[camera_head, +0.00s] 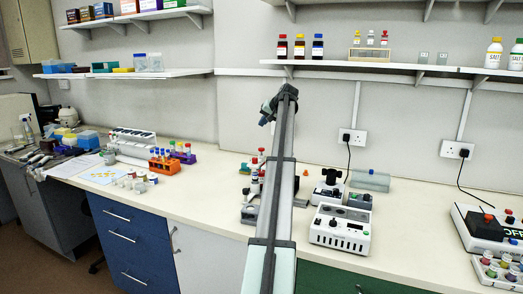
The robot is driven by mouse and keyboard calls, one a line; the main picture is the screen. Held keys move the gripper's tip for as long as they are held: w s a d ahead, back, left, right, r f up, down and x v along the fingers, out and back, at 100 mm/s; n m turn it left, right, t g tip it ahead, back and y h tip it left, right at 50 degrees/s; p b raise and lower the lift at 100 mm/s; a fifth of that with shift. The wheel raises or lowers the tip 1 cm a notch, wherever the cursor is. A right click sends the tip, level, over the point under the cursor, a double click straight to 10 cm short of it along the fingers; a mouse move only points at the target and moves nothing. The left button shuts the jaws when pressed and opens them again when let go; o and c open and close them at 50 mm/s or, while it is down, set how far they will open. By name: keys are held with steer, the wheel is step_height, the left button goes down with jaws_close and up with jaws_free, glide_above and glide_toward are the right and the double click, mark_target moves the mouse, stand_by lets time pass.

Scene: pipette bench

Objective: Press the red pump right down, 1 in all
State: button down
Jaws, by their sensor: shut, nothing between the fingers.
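Several small white and dark items with red tops (255,174) stand on the bench just left of my arm, partly hidden behind it. They are too small for me to tell which one is the red pump, or whether any pump is pressed. My arm rises from the bottom middle to a dark joint above the bench, and its long link covers part of this area. I cannot make out my gripper or its fingers; they seem hidden behind the arm.
An orange tube rack (163,166) is to the left. A shelf (410,67) with bottles runs above the bench. Bench front between rack and arm is clear.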

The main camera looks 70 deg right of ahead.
mark_target(263, 149)
steer(key=shift+f, duration=0.15)
steer(key=shift+f, duration=4.3)
steer(key=shift+f, duration=1.6)
steer(key=shift+r, duration=0.1)
stand_by(0.5)
steer(key=shift+r, duration=1.5)
steer(key=shift+r, duration=0.1)
